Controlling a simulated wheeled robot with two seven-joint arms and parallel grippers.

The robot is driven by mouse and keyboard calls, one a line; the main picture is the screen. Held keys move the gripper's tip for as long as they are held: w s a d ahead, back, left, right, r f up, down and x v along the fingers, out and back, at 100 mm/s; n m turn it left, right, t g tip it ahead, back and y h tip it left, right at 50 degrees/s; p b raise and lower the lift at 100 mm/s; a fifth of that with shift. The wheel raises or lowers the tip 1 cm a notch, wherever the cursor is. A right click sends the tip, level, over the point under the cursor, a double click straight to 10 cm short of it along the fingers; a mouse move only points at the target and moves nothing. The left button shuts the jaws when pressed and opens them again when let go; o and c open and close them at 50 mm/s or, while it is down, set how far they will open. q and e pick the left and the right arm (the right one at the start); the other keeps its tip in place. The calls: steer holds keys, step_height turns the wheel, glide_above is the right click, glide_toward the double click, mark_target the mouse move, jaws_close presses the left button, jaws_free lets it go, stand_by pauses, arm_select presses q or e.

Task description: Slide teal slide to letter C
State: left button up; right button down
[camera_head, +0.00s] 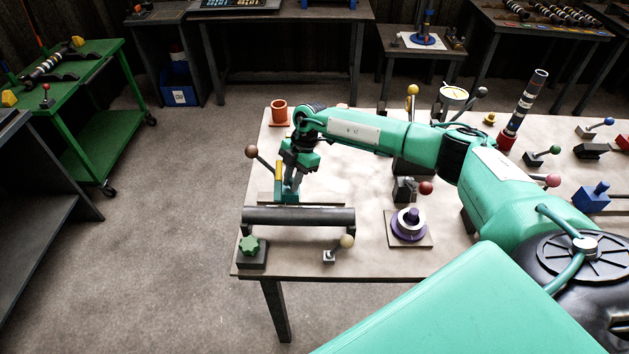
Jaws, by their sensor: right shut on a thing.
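The teal slide (285,198) sits near the left part of the table, just behind a dark horizontal bar. My right gripper (292,186) reaches down to it from above and is shut on its upright part. The gripper and wrist hide some of the slide. A low track (325,200) runs left to right at the slide's base. I cannot make out any letters along it, so the slide's position against letter C cannot be told. My left gripper is not in view.
The dark bar (300,216) lies in front of the slide. A purple ringed part (409,225) is to the right.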

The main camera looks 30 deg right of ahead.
steer(key=shift+w+a, duration=0.5)
steer(key=shift+a, duration=0.3)
steer(key=shift+r, duration=0.1)
steer(key=c, duration=1.3)
jaws_free()
steer(key=shift+a, duration=0.1)
steer(key=shift+c, duration=0.2)
steer(key=shift+o, duration=0.4)
steer(key=shift+w+a, duration=0.1)
steer(key=shift+w, duration=0.05)
